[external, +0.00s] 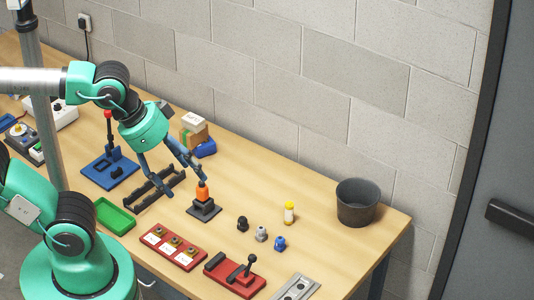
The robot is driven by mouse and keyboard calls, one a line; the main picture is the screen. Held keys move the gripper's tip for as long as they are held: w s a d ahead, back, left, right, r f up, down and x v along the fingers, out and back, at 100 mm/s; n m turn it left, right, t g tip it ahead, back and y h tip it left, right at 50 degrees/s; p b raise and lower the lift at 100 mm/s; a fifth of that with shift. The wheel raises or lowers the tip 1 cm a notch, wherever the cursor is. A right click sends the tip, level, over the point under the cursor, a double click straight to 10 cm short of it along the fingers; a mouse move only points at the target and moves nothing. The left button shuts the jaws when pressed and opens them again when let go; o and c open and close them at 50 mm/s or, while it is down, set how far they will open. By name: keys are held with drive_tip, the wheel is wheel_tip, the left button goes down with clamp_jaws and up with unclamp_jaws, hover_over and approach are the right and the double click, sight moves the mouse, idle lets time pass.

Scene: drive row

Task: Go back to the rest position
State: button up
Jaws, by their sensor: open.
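My gripper (186,188) is open over the middle of the wooden table (325,206). Its two blue-grey fingers point down and are spread apart, with nothing visible between them. The right fingertip is close to the top of an orange piece (203,194) on a dark square base (204,211). I cannot tell whether they touch. The left fingertip hangs near a dark slotted rack (153,190). My arm reaches in from the left.
A blue fixture with a red-topped lever (108,166) and a green tray (115,216) lie left. Red fixtures (173,247) (235,275) stand in front. Several small knobs (261,234), a yellow-capped bottle (289,212) and a grey bin (357,203) are right. Small boxes (194,133) stand behind.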

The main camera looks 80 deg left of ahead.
wheel_tip(320, 180, down, 12)
drive_tip(key=b, duration=1.2)
